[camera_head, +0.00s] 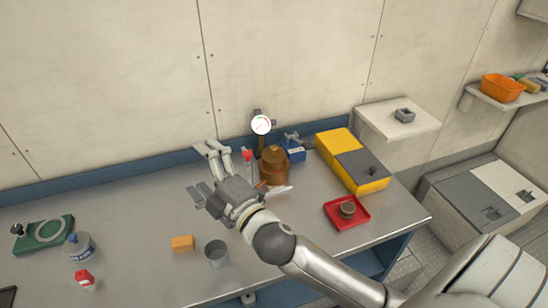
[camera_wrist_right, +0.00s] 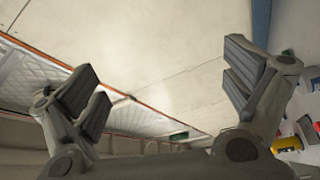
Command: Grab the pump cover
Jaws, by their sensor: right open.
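My right gripper (camera_head: 205,171) is over the back middle of the bench, open and empty, fingers pointing left. In the right wrist view the open fingers (camera_wrist_right: 165,85) have only wall and bench-like surfaces between them. A brown-copper pump-like body (camera_head: 273,168) with a round white gauge (camera_head: 261,124) stands just right of the gripper; the hand hides part of its base. I cannot tell for sure which of these is the pump cover. My left gripper is not in view.
A yellow-and-grey box (camera_head: 342,146) and a blue item (camera_head: 293,153) are right of the pump. An orange block (camera_head: 182,243), grey cup (camera_head: 216,252), can (camera_head: 80,246) and green item (camera_head: 43,233) occupy the left and front. The wall (camera_head: 110,80) is close behind.

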